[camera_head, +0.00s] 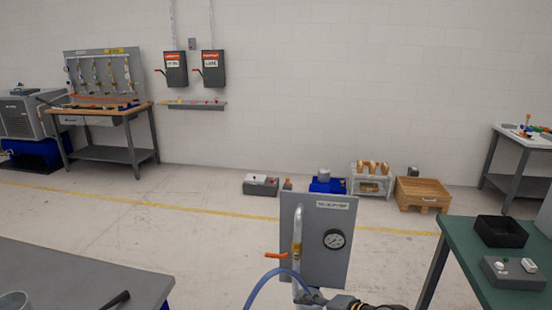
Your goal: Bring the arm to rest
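A grey upright panel (318,232) stands at the bottom centre, with a round black-rimmed pressure gauge (334,239) on its right half. A pale vertical pipe (297,235) runs up its left side. An orange lever (276,255) sticks out to the left of the pipe. A blue hose (262,284) curves from the pipe's lower end down out of view. A dark shape at the bottom edge, right of the pipe's lower end, may be part of my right gripper (342,301); its fingers cannot be made out. My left gripper is not in view.
A grey table (90,272) fills the lower left, with a dark handle-like item (115,300) on it. A green table (468,262) at the right bears a black tray (501,240) and a grey switch box (514,282). Open floor lies behind the panel.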

